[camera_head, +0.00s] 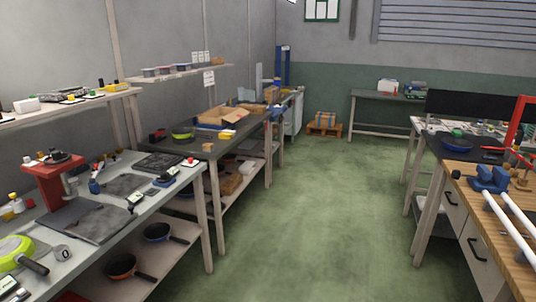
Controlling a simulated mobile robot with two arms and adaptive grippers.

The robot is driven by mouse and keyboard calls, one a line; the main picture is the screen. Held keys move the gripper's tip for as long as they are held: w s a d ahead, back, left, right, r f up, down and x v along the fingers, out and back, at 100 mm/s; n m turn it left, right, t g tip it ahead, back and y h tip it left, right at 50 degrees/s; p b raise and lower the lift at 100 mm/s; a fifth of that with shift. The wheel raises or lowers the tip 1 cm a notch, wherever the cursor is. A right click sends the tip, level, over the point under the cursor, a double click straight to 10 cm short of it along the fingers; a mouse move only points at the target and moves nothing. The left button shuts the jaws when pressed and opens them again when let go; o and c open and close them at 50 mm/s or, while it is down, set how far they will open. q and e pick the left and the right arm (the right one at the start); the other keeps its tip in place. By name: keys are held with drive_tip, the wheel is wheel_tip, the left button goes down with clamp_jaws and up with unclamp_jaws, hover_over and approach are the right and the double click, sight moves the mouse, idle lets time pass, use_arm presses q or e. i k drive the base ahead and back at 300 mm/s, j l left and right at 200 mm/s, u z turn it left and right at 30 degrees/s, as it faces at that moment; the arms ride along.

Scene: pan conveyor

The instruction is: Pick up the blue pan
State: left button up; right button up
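A pan with a blue outside and dark inside (157,232) sits on the lower shelf of the left workbench, its dark handle pointing right. A small round blue thing (456,144) lies on the dark bench at the right; it looks like a blue pan, but it is too small to be sure. Neither of my grippers is in view, so I cannot see whether they are open or shut.
An orange pan (121,266) sits on the same lower shelf. A yellow-green pan (12,248) and a red press (52,181) stand on the left bench (180,184). A blue vise (489,178) is on the right wooden bench. The green floor (300,220) between is clear.

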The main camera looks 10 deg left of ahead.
sight(156, 232)
drive_tip(key=i+u, duration=0.4)
drive_tip(key=i+l+u, duration=0.2)
drive_tip(key=i+u, duration=0.2)
drive_tip(key=i+l+u, duration=0.25)
drive_tip(key=i+u, duration=0.2)
drive_tip(key=k, duration=0.05)
